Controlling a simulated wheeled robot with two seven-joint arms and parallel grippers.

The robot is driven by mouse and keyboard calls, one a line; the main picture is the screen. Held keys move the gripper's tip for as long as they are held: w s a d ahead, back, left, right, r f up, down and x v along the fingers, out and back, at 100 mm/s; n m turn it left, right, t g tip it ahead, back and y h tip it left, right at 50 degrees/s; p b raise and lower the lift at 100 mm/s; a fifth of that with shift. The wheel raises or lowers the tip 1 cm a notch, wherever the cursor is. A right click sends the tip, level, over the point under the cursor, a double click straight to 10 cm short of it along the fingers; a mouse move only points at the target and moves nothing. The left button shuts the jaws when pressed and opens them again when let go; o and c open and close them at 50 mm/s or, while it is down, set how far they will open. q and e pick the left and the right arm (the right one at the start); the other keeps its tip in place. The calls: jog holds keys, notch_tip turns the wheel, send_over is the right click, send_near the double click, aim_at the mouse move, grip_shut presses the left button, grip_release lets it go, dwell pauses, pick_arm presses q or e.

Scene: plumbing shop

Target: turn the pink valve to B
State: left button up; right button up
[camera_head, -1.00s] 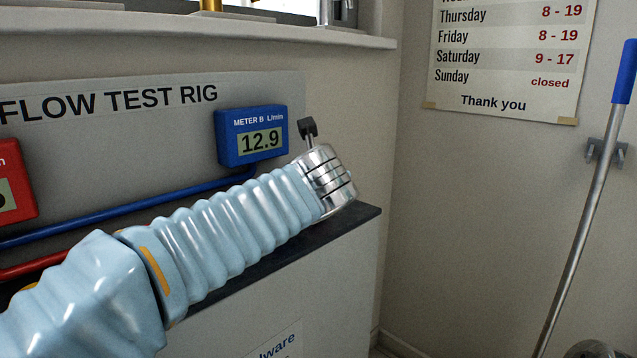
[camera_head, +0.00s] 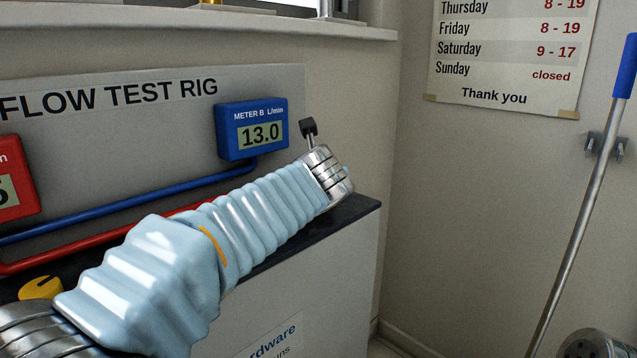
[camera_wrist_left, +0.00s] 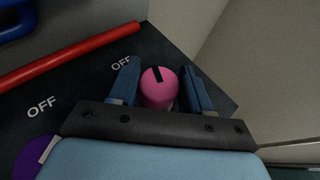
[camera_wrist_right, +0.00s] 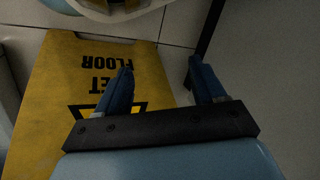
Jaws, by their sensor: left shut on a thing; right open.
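The pink valve (camera_wrist_left: 158,92) is a round knob with a black pointer mark on its top, in the left wrist view. The mark points toward the top of that view, slightly left. An OFF label (camera_wrist_left: 121,63) is at its upper left; no B label shows by it. My left gripper (camera_wrist_left: 160,86) has its blue fingers on both sides of the knob, shut on it. In the head view my left arm hides the valve and gripper. The blue METER B (camera_head: 252,130) reads 13.0. My right gripper (camera_wrist_right: 158,78) is open and empty.
A purple valve (camera_wrist_left: 34,158) and a red pipe (camera_wrist_left: 70,56) are near the left gripper. A yellow knob (camera_head: 40,288) and red meter (camera_head: 15,180) are at left. A blue-handled pole (camera_head: 590,190) stands at right.

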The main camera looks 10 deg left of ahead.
pick_arm(q)
jog(key=shift+a+f+m+h+p, duration=0.2)
jog(key=shift+m+h+p, duration=0.2)
jog(key=shift+h+p, duration=0.15)
jog(key=shift+r+m+h+p, duration=0.4)
jog(key=shift+m+h+p, duration=0.3)
jog(key=shift+h+p, duration=0.2)
jog(key=shift+f+m+h, duration=0.3)
jog(key=shift+m+h, duration=0.15)
jog(key=shift+m, duration=0.05)
jog(key=shift+f+m+h, duration=0.1)
jog(key=shift+m+h, duration=0.2)
jog(key=shift+d+m+h, duration=0.2)
jog(key=shift+m+h, duration=0.2)
jog(key=shift+h, duration=0.1)
jog(key=o, duration=1)
jog(key=shift+c, duration=0.2)
jog(key=shift+r, duration=0.2)
